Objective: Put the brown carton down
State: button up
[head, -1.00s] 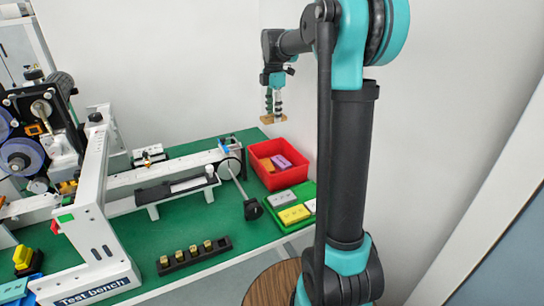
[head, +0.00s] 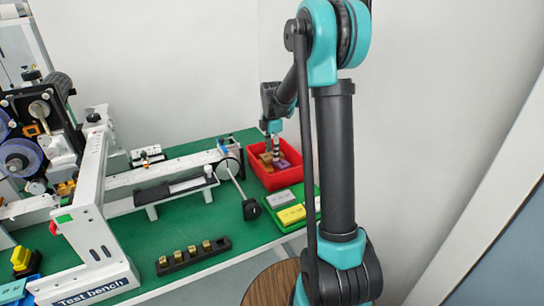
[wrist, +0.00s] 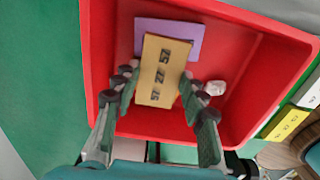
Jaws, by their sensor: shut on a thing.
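The brown carton (wrist: 162,62), tan with dark printed characters, is between the fingers of my gripper (wrist: 160,84) in the wrist view. My gripper is shut on it. The carton is inside the outline of the red bin (wrist: 98,50), overlapping a purple carton (wrist: 185,30). I cannot tell whether it touches the purple carton or the bin floor. In the head view my gripper (head: 272,146) reaches down into the red bin (head: 293,155), and its fingers partly hide the contents.
A green tray (head: 310,188) with white and yellow cartons (head: 291,214) stands just in front of the bin. A black knob on a rod (head: 251,209) is to the left. A wall rises close behind the bin. Green table (head: 205,226) is bare near the black rack (head: 194,254).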

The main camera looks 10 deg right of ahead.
aim_at(272, 155)
jog(key=shift+f, duration=1.05)
jog(key=shift+f, duration=0.15)
jog(key=o, duration=0.8)
notch_tip(272, 155, up, 12)
jog(key=shift+r, duration=0.2)
